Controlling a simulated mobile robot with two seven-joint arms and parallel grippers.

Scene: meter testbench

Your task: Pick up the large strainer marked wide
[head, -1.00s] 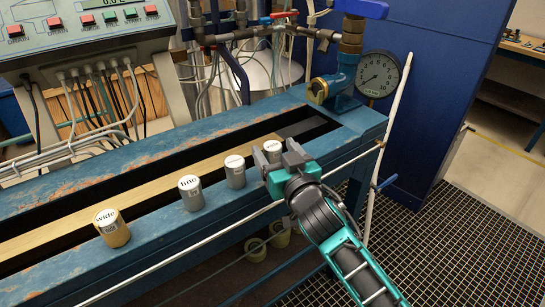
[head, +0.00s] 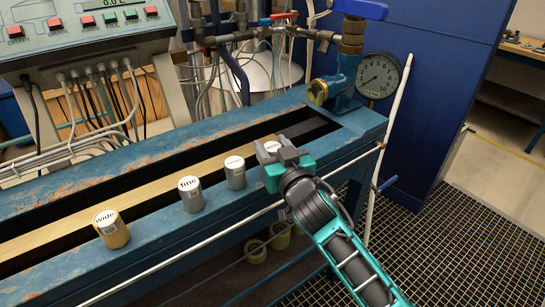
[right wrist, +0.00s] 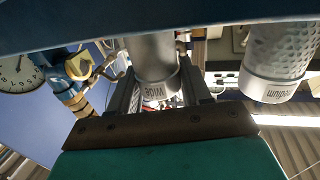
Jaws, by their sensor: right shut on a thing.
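The grey strainer (right wrist: 152,58) between my right gripper's fingers carries the label "wide", readable in the right wrist view. In the head view its pale top (head: 270,147) shows at the right end of a row of strainers on the blue bench. My right gripper (head: 273,158) is shut around its sides, and the fingers hide much of its body. I cannot tell any gap between it and the bench. A grey strainer (head: 235,172) stands just left of it; its label reads "medium" in the right wrist view (right wrist: 278,62). My left gripper is out of view.
Further left on the bench rail stand a grey strainer (head: 190,194) marked "fine" and a brass one (head: 111,229) marked "wide". A pressure gauge (head: 379,75) and blue valve fitting stand behind the bench's right end. A white rail (head: 190,246) runs along its front.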

